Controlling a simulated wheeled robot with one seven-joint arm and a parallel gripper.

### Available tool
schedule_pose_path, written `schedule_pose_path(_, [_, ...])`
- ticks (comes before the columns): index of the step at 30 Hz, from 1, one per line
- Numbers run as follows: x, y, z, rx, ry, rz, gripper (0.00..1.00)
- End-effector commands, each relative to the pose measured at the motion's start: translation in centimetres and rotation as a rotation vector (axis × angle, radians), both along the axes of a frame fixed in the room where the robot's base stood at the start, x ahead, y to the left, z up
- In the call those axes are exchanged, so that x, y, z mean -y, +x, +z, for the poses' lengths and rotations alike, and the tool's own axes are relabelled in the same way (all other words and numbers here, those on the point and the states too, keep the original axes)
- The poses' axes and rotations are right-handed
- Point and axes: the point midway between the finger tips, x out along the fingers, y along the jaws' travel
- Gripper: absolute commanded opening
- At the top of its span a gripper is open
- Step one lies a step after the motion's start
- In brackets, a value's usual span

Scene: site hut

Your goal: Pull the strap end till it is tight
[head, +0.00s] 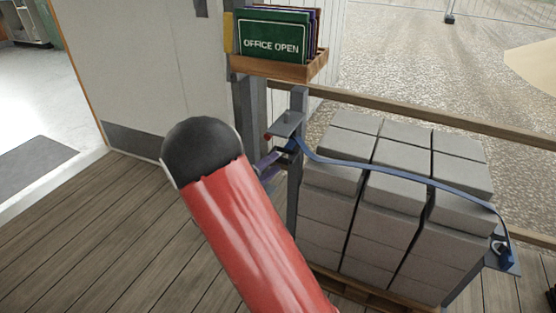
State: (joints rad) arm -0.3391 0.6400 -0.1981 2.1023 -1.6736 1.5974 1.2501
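A blue strap (400,171) runs over the top of a stack of grey blocks (365,185). It sags and arches loosely in places rather than lying flat. Its right end drops to a fitting with a ring (500,248) on a bracket at the stack's lower right. Its left end meets a bracket (286,124) on a grey post, where dark blue parts are bunched. A short purplish piece (268,162) sticks out below it, partly hidden by my red arm; I cannot tell whether it is the strap end. My gripper does not show.
The blocks stand on a wooden pallet (345,287). A wooden rail (400,113) runs behind them. A wooden box (290,67) with an OFFICE OPEN sign (272,37) is above the post. A pale door (140,65) stands at left. The plank floor (75,235) at left is clear.

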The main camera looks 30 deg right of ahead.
Motion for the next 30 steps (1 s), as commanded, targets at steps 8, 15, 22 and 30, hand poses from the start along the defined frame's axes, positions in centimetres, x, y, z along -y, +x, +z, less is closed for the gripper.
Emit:
schedule_pose_path(8, [2.8, 0.7, 0.6, -0.001, 0.001, -0.001, 0.40])
schedule_pose_path(15, [3.0, 0.8, 0.6, -0.001, 0.001, -0.001, 0.40])
schedule_pose_path(22, [3.0, 0.8, 0.6, -0.001, 0.001, -0.001, 0.16])
schedule_pose_path(30, [3.0, 0.8, 0.6, -0.001, 0.001, -0.001, 0.00])
